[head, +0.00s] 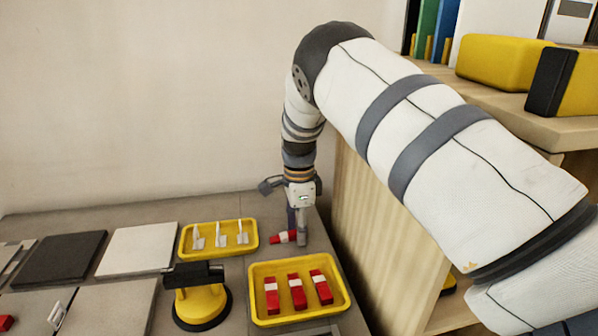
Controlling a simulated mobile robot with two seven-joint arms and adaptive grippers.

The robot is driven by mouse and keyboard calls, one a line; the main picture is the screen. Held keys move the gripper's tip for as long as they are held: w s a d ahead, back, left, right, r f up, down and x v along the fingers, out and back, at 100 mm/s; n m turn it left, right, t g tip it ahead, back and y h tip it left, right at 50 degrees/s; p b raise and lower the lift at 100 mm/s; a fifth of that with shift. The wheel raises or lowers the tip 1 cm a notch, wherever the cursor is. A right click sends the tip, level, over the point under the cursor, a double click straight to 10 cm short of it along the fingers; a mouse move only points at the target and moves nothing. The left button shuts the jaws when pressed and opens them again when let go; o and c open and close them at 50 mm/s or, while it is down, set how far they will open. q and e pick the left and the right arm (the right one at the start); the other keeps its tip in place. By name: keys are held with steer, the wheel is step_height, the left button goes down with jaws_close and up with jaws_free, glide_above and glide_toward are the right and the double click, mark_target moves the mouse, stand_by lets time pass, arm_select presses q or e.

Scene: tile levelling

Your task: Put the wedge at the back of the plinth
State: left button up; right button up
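A red wedge with a white band (280,238) lies at the back right of the grey worktop, behind the front yellow tray. My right gripper (298,237) points down at the wedge's right end, its fingers at or touching that end. The fingers are too small to tell whether they are closed on it. Several more red and white wedges (297,292) lie in the front yellow tray (255,312). A red piece (5,323) shows at the left edge. I cannot make out for sure which part is the plinth. My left gripper is not in view.
A yellow tray with white clips (183,252) stands at the back. A yellow suction lifter with a black handle (200,303) stands in front of it. Dark (60,258), white (137,248) and grey (112,305) tiles lie left. A wooden shelf (375,225) rises close on the right.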

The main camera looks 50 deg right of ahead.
step_height(320, 180, up, 12)
steer(key=p, duration=0.3)
steer(key=shift+r+p, duration=0.2)
steer(key=shift+p, duration=0.2)
